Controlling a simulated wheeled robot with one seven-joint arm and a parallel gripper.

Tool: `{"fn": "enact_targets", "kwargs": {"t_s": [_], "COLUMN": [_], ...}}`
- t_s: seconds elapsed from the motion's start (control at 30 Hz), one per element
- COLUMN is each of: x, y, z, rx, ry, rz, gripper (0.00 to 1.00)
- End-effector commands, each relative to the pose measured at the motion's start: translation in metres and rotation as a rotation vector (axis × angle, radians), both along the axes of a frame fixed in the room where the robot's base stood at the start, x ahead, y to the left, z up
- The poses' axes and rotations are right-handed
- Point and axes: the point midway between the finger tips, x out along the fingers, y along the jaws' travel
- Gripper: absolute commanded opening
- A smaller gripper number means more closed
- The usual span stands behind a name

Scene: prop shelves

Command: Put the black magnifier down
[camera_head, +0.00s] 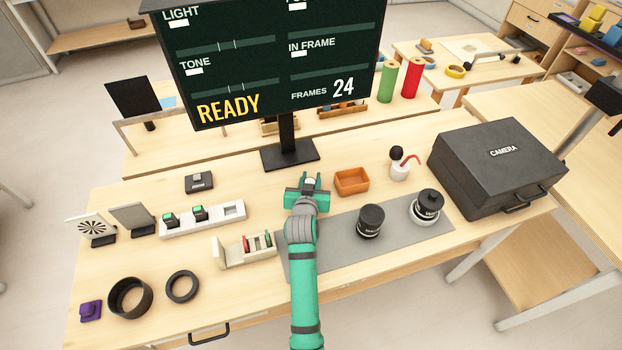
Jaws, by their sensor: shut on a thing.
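My gripper (308,181) is shut above the middle of the workbench, just left of an orange tray and in front of the monitor stand. It is shut on a small dark thing, taken as the black magnifier; my green hand and fingers hide nearly all of it. I cannot tell whether the held thing touches the bench top. My arm reaches in from the bottom edge, across the left end of the grey mat (340,242).
The orange tray (352,182) is close at right. Two black lenses (370,222) (427,206) stand on the mat. A white switch strip (203,220) and a cream rack (232,255) lie left. A black camera case (500,165) fills the right. The monitor base (290,155) is behind.

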Motion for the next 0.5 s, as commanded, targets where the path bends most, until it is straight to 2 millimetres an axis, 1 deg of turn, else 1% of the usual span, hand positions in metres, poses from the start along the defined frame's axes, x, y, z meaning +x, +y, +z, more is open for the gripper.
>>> {"fn": "enact_targets", "kwargs": {"t_s": [0.03,0.07,0.1,0.13,0.47,0.5], "x": [-0.0001,-0.0002,-0.0001,-0.0001,-0.0002,-0.0026], "y": [0.0,0.0,0.0,0.0,-0.0001,0.0002], "z": [-0.0019,-0.0014,-0.0014,-0.0014,0.0012,0.0018], "rx": [0.0,0.0,0.0,0.0,0.0,0.0], "ry": [0.001,0.0,0.001,0.001,0.0,0.001], "rz": [0.0,0.0,0.0,0.0,0.0,0.0], "gripper": [0.03,0.33,0.42,0.44,0.44,0.44]}}
